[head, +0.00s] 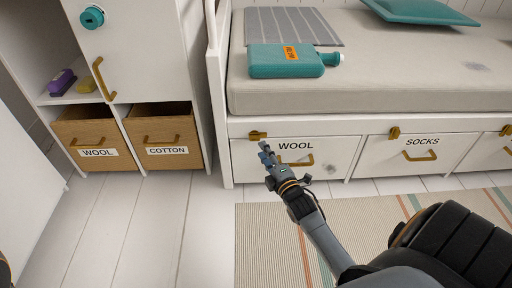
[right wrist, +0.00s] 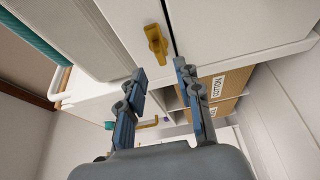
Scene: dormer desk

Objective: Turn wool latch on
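The wool latch (head: 257,135) is a small brass piece on the white bed frame, above the upper left of the drawer (head: 340,161) labelled WOOL. It looks roughly level, lying along the drawer's top edge. It also shows in the right wrist view (right wrist: 155,42), beyond the fingertips. My right gripper (head: 265,150) is just below and right of the latch in the head view. In the right wrist view its two fingers (right wrist: 160,70) are apart with nothing between them, and they do not appear to touch the latch. My left gripper is not in view.
The SOCKS drawer (head: 417,155) with its own latch (head: 394,132) is to the right. A teal bottle (head: 284,61) lies on the bed. A striped rug (head: 275,225) covers the floor in front.

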